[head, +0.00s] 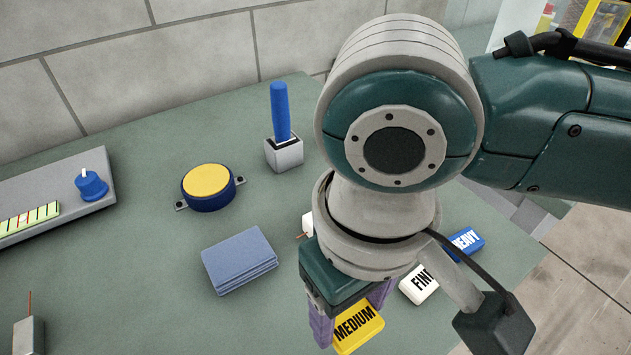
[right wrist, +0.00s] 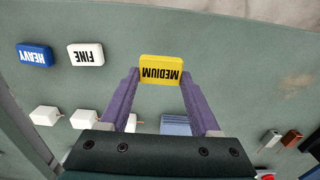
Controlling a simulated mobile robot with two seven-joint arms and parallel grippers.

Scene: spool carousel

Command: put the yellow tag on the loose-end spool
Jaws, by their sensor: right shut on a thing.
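The yellow tag marked MEDIUM (head: 357,327) is at the front, at the tips of my right gripper (head: 350,318). The purple fingers are shut on it. In the right wrist view the yellow tag (right wrist: 160,70) sits between the fingertips (right wrist: 159,78), its lettering upside down. I cannot tell whether it still touches the table. No spool with a loose end can be made out. A white piece with a thin orange-brown part (head: 307,224) is mostly hidden behind my right arm. My left gripper is not in view.
A white FINE tag (head: 418,284) and blue HEAVY tag (head: 466,243) lie right of the gripper. A blue-grey stack (head: 238,262), a yellow-topped blue round device (head: 208,185) and a blue-handled stand (head: 284,154) are farther left. Several white blocks (right wrist: 83,118) show in the wrist view.

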